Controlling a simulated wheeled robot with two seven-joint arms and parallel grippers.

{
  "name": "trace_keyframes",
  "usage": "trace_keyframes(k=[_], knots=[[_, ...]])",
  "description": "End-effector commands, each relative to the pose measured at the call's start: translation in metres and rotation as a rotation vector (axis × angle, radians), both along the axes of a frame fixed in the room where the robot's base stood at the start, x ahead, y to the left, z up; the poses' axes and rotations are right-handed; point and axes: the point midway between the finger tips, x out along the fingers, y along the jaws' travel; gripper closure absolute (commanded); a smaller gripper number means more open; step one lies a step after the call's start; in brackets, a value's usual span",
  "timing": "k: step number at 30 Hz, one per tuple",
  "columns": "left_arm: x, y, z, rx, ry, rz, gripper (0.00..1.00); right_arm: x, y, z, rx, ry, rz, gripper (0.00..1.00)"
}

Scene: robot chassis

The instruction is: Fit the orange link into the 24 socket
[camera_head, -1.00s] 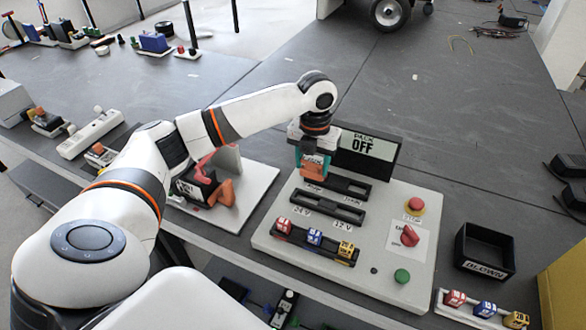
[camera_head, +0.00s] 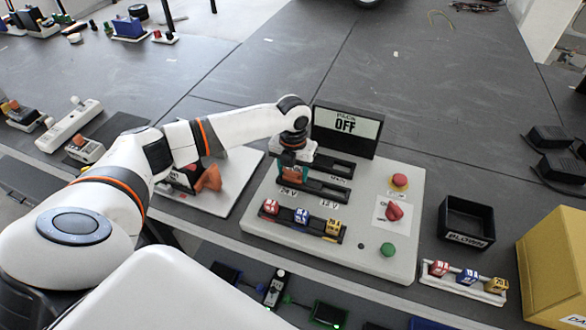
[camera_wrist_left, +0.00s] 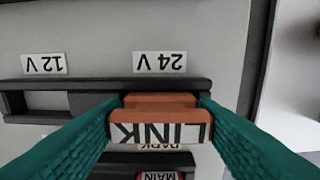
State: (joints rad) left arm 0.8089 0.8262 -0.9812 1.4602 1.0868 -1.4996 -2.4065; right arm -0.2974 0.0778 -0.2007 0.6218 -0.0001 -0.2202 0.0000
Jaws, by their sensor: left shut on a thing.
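My left gripper (camera_head: 293,174) is shut on the orange link (camera_wrist_left: 160,127), with its teal fingers on both sides of it. It is at the left end of the black 24 V / 12 V socket rail (camera_head: 326,193) on the light grey panel. In the left wrist view, the link lies over the rail by the upside-down 24 V label (camera_wrist_left: 159,62) and hides the 24 socket. I cannot tell whether the link is above the socket or inside it. The 12 V socket (camera_wrist_left: 48,103) is beside it on the same rail. My right gripper is out of view.
The MAIN rail (camera_head: 338,168) and the display reading PACK OFF (camera_head: 346,126) are behind. A rail with red, blue and yellow blocks (camera_head: 301,216) is in front. Red knobs (camera_head: 393,212) and a green button (camera_head: 388,249) are to the right, then a black bin (camera_head: 467,218).

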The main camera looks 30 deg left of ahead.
Motion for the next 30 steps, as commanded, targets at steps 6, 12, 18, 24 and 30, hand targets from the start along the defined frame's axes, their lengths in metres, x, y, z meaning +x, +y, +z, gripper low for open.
trace_keyframes(k=[6, 12, 18, 24, 30], knots=[[0.000, 0.000, -0.002, 0.000, -0.001, 0.000, 0.34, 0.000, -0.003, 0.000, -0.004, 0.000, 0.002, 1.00], [0.000, 0.000, -0.002, 0.000, 0.000, 0.000, 0.24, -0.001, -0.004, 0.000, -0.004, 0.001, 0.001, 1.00], [0.000, 0.000, 0.001, 0.000, -0.001, 0.000, 0.24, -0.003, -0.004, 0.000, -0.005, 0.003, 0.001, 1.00], [0.001, 0.000, 0.028, 0.000, -0.005, -0.002, 0.24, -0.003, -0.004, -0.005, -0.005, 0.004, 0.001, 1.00], [0.001, 0.000, 0.073, 0.000, -0.005, -0.001, 0.24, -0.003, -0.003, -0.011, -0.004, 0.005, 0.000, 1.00]])
